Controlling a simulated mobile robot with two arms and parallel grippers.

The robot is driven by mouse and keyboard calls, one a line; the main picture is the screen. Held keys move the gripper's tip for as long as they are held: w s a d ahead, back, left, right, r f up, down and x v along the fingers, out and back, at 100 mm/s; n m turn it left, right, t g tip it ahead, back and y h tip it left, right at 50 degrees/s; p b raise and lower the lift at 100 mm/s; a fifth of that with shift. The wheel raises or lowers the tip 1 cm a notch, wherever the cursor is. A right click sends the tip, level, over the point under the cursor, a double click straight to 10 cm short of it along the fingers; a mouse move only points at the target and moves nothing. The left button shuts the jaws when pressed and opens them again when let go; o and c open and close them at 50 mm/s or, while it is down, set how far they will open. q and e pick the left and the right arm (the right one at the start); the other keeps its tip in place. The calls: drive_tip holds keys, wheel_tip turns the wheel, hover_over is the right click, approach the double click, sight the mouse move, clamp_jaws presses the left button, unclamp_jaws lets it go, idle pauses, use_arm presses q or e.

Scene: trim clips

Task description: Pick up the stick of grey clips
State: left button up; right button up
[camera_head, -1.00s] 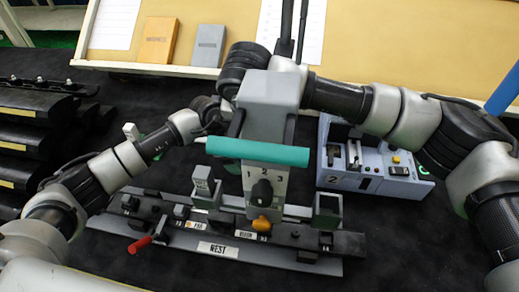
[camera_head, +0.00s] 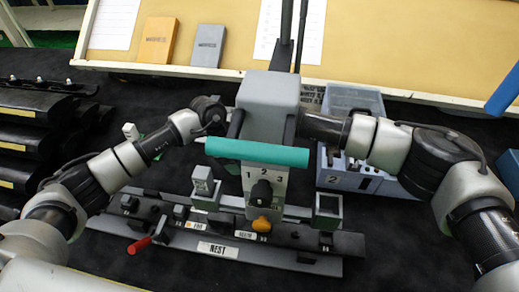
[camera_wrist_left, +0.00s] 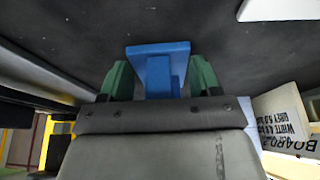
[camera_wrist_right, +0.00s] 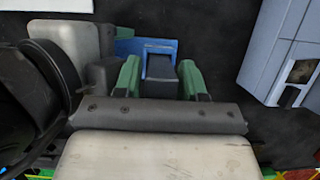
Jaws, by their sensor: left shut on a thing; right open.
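My left gripper (camera_wrist_left: 160,80) is shut on a blue piece (camera_wrist_left: 158,62) with a flat, wide top, seen in the left wrist view. My right gripper (camera_wrist_right: 160,78) is open in the right wrist view. Its green fingers stand on either side of a dark grey block (camera_wrist_right: 160,66), with a blue part (camera_wrist_right: 150,44) behind it. I cannot tell whether the grey block is the stick of grey clips, or whether the fingers touch it. In the head view both grippers are hidden behind a grey column with a teal bar (camera_head: 257,152).
The fixture labelled NEST (camera_head: 217,249) lies in front, with a red handle (camera_head: 139,245). A pale blue unit (camera_head: 350,178) stands at right. Black racks (camera_head: 30,140) stand at left. A tan board with orange (camera_head: 157,40) and grey (camera_head: 208,45) boxes is at the back. A lettered card (camera_wrist_left: 285,115) shows at right in the left wrist view.

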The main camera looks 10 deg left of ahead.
drive_tip(key=c, duration=0.7)
drive_tip(key=shift+r, duration=0.15)
wheel_tip(320, 180, up, 10)
drive_tip(key=shift+f, duration=0.1)
use_arm(q)
drive_tip(key=o, duration=1)
drive_tip(key=shift+r, duration=0.1)
